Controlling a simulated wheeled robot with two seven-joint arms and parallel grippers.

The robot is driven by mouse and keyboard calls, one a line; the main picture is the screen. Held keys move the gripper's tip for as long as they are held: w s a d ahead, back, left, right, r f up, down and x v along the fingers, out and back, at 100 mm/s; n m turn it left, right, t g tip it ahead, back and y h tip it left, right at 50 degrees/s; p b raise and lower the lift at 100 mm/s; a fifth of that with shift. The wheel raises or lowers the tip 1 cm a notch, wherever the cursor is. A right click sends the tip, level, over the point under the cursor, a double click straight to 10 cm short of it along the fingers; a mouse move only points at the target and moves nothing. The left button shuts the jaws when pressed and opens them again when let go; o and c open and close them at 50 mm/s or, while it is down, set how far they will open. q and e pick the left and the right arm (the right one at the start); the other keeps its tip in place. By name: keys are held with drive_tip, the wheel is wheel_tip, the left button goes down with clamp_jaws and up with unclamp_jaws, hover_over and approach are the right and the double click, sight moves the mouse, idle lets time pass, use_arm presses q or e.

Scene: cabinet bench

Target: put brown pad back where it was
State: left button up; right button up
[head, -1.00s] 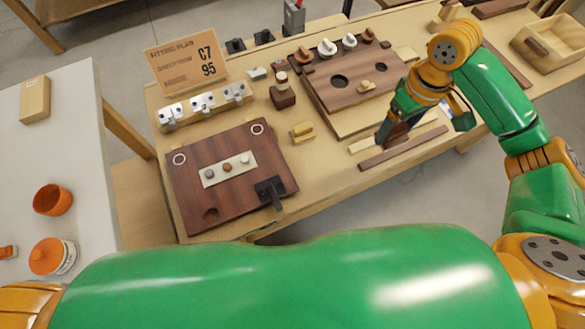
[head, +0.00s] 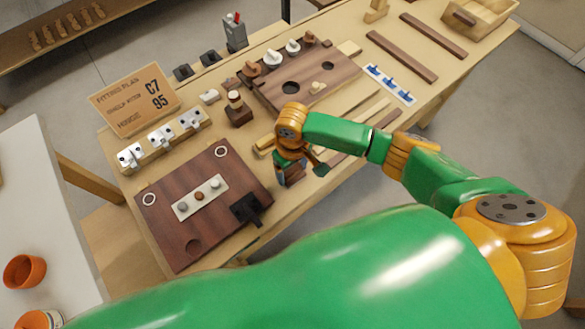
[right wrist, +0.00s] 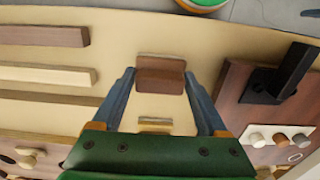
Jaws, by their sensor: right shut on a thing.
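My right gripper (head: 290,182) is low over the bench, just right of the dark brown left board (head: 170,225). In the right wrist view its fingers (right wrist: 160,78) are shut on a brown block-like pad (right wrist: 160,72), which spans the gap between the fingertips. In the head view the pad is mostly hidden by the gripper. A light strip (head: 187,207) on the left board carries three small round pieces, the middle one brown. A black clamp-like part (head: 246,208) sits on that board's right edge. My left gripper is not in view.
A light wooden block (head: 264,146) lies close behind the gripper. Brown and light strips (head: 385,118) lie to the right. A second brown board (head: 275,100) with holes and knobs stands behind. The plan card (head: 135,100) and a row of metal fittings (head: 163,137) are at the left.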

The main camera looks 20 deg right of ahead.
sight(292, 170)
drive_tip(key=o, duration=1.1)
wheel_tip(292, 170, up, 12)
drive_tip(key=shift+r+p, duration=0.1)
drive_tip(key=shift+p, duration=0.5)
